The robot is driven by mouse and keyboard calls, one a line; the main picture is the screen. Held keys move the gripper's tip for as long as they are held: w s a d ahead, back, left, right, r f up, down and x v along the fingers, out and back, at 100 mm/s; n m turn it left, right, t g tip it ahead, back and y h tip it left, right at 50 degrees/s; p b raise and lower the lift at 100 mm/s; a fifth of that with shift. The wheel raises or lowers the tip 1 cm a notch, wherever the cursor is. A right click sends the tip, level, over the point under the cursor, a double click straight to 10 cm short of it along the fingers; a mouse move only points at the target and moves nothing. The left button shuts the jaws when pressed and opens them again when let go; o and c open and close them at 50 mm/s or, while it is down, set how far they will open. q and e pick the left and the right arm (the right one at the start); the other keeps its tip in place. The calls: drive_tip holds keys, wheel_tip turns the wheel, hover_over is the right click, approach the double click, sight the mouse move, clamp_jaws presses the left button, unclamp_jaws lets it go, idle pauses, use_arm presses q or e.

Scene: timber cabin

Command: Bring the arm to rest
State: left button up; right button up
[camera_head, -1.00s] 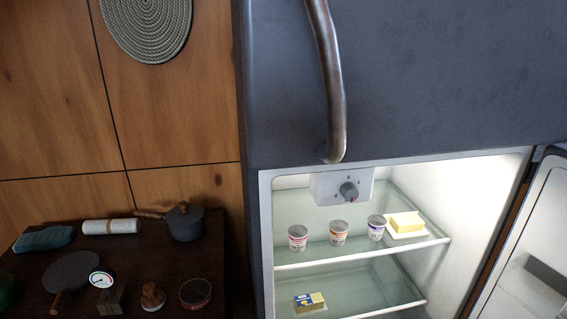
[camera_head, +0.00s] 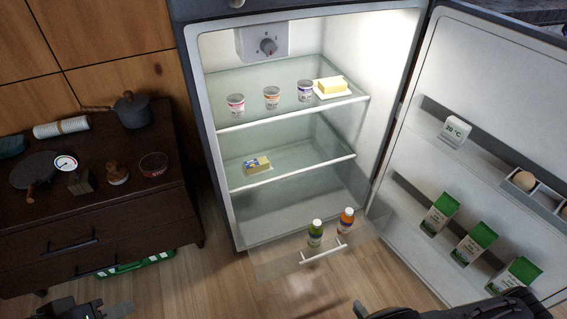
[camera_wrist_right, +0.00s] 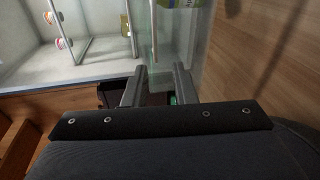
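In the head view my right arm (camera_head: 405,309) comes in at the bottom edge, in front of the open fridge (camera_head: 222,190). In the right wrist view my right gripper (camera_wrist_right: 157,80) has its two fingers apart with nothing between them. A pale upright bar, which looks like the drawer handle (camera_wrist_right: 154,30), shows just beyond the fingertips. The clear bottom drawer (camera_head: 280,266) is pulled out, with its white handle (camera_head: 323,253) at the front. My left gripper (camera_head: 75,309) is partly in view at the bottom left, cut off by the frame; its fingers are not clear.
The fridge door (camera_head: 470,100) stands open on the right, holding several cartons (camera_head: 474,243). Some wooden floor is clear.

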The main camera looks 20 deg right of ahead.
drive_tip(key=w+a+r+n+g+y, duration=0.1)
drive_tip(key=w+r+n+g+y, duration=0.4)
drive_tip(key=r+n, duration=0.6)
drive_tip(key=w+a+r+n+g+y, duration=0.1)
drive_tip(key=w+r+n+g+y, duration=0.4)
drive_tip(key=r+n, duration=0.6)
drive_tip(key=s+a+r+n+h, duration=0.4)
drive_tip(key=r+n, duration=0.5)
drive_tip(key=n, duration=0.5)
drive_tip(key=s+a+r+n+h, duration=0.35)
drive_tip(key=r+n, duration=0.65)
drive_tip(key=n, duration=0.4)
wheel_tip(320, 180, up, 31)
drive_tip(key=p, duration=3.1)
drive_tip(key=shift+a+h, duration=0.4)
drive_tip(key=shift+h, duration=0.05)
